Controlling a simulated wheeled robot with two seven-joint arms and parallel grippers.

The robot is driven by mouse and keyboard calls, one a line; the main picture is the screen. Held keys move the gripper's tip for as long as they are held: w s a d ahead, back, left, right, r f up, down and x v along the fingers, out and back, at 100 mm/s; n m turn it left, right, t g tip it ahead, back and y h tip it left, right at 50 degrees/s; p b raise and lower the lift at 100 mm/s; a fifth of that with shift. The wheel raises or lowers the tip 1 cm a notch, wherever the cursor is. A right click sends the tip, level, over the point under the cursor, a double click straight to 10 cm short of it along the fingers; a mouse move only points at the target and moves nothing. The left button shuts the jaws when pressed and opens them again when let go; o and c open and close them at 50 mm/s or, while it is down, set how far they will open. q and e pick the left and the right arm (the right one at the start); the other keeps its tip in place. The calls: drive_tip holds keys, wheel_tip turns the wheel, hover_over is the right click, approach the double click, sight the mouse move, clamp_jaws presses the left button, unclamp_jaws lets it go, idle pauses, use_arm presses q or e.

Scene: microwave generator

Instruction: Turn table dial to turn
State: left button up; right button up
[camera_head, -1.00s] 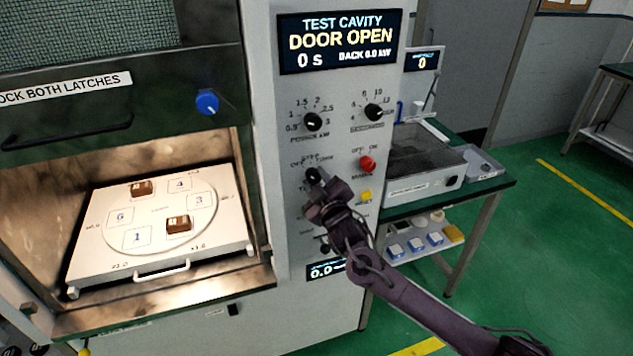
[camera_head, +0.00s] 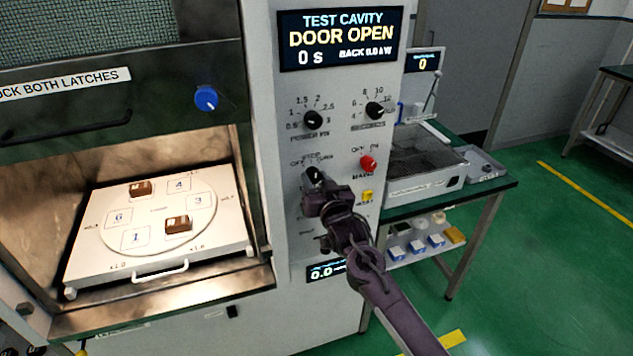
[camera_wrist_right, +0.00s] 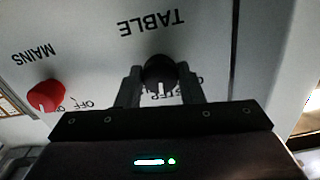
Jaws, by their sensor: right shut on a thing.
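The black table dial (camera_head: 314,175) is on the grey control panel, below the power dial, with OFF, STEP and TURN marks around it. In the right wrist view the dial (camera_wrist_right: 160,71) sits under the upside-down word TABLE. Its white pointer line faces the lower edge of that view, toward the partly covered STEP lettering. My right gripper (camera_head: 314,191) is at the panel, shut on the dial with one finger on each side; the fingers also show in the wrist view (camera_wrist_right: 160,88). My left gripper is out of view.
The red mains knob (camera_head: 368,163) and yellow button (camera_head: 367,196) are right of the dial. The open cavity at left holds a white tray (camera_head: 85,250) with a round turntable and two brown blocks. A side table (camera_head: 492,187) stands at right.

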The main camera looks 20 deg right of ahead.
drive_tip(key=m, duration=0.3)
drive_tip(key=shift+m, duration=2.2)
drive_tip(key=o, duration=1)
drive_tip(key=shift+s+f, duration=0.15)
drive_tip(key=shift+s, duration=0.35)
drive_tip(key=s+b, duration=0.2)
drive_tip(key=s, duration=0.5)
drive_tip(key=shift+d, duration=0.15)
